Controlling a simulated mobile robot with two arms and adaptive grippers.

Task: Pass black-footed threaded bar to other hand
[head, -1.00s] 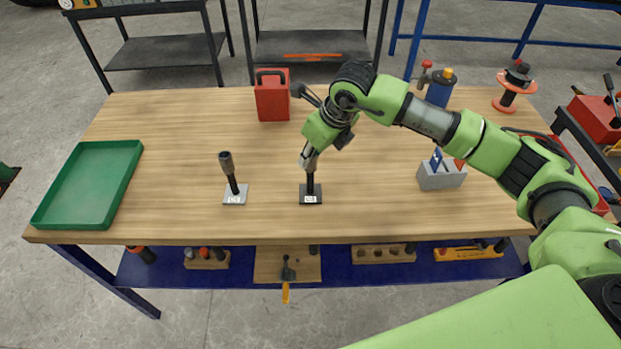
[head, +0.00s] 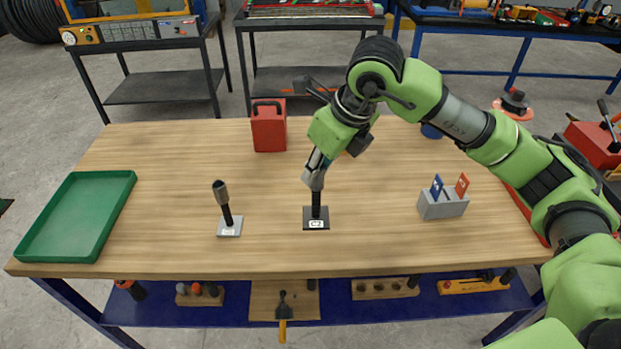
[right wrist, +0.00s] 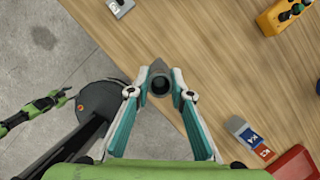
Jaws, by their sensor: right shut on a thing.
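The black-footed threaded bar (head: 316,200) is in the middle of the head view, upright, its square black foot labelled C2. My right gripper (head: 315,172) is shut on its upper end. In the right wrist view the bar's round end (right wrist: 160,84) shows between the fingertips (right wrist: 160,92); its foot is hidden there. The foot looks at or slightly above the tabletop; I cannot tell if it touches. My left gripper is outside the head view; a small green-and-black arm end (right wrist: 58,98) in the wrist view seems to be it, its jaws unclear.
A grey-footed bar (head: 226,210) stands left on the wooden table (head: 170,160). A green tray (head: 62,258) lies at the left edge, a red can (head: 268,130) at the back. A grey block with blue and red tags (head: 443,205) stands right. The front middle is clear.

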